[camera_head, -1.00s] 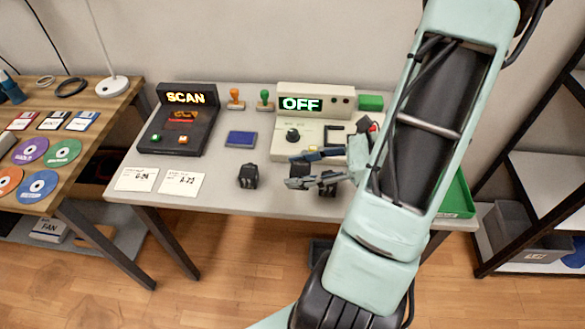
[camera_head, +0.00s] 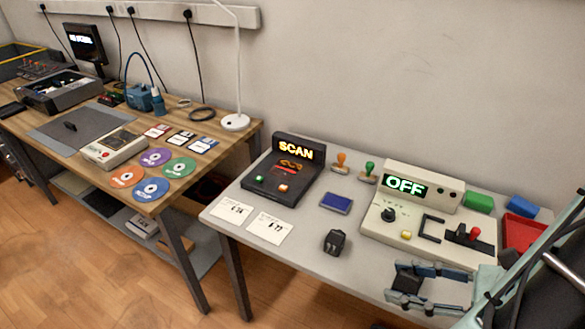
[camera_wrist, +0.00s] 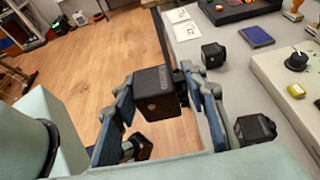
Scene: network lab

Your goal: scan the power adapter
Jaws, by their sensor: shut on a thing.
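A black block-shaped power adapter (camera_wrist: 157,92) with pale lettering is between the blue-padded fingers of my gripper (camera_wrist: 160,98) in the wrist view. My gripper is shut on it. In the head view my gripper (camera_head: 398,284) is at the front part of the table, and the dark block (camera_head: 407,279) shows between its fingers. The black scan station (camera_head: 284,172), with a lit SCAN sign, stands further back and left. Another black adapter (camera_head: 335,241) lies on the table, left of my gripper. A further black block (camera_wrist: 255,128) lies right of my gripper in the wrist view.
The beige OFF panel (camera_head: 415,220), with a knob and red lever, stands behind my gripper. A blue pad (camera_head: 336,204), stamps (camera_head: 341,163) and two paper cards (camera_head: 269,228) lie around the scan station. A red tray (camera_head: 522,235) is at the right. A wooden desk (camera_head: 205,145) stands left.

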